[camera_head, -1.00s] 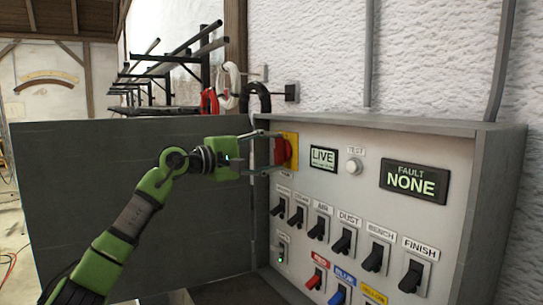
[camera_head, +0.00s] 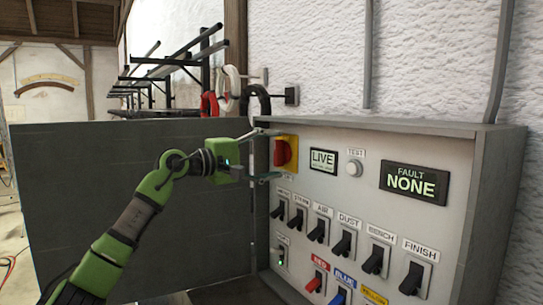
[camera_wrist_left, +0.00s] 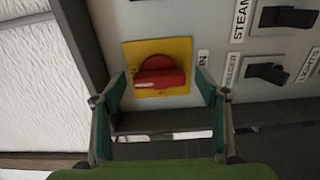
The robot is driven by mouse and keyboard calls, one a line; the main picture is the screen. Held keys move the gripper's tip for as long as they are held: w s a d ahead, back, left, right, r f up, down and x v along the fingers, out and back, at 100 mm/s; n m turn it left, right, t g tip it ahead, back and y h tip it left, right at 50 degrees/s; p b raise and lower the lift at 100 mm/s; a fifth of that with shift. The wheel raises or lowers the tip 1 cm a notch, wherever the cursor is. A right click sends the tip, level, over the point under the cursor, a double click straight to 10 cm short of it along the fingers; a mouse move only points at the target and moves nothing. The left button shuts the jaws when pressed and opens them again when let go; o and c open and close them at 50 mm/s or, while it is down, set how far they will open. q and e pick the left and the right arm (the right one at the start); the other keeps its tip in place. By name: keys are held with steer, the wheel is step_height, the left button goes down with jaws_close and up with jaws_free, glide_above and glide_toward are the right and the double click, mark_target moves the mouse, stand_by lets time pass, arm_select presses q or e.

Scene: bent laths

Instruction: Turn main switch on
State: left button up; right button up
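The main switch (camera_head: 283,152) is a red rotary knob on a yellow plate, at the upper left of the grey switch panel (camera_head: 330,215). In the left wrist view the red knob (camera_wrist_left: 160,76) lies ahead of the fingers, its grip bar roughly level in the picture, with a pale mark at its left end. My left gripper (camera_head: 262,155) is open, with one finger above and one below the knob's height in the head view. The fingers stand apart from the knob, a little back from it. My right gripper is not in view.
A display reading LIVE (camera_head: 323,160), a TEST button (camera_head: 353,168) and a FAULT display reading NONE (camera_head: 413,184) sit right of the knob. Rows of black toggle switches (camera_head: 343,243) lie below. The box's open grey door (camera_head: 90,190) stands behind my left arm.

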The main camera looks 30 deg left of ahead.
arm_select(q)
steer(key=v, duration=1.2)
stand_by(0.4)
stand_by(0.5)
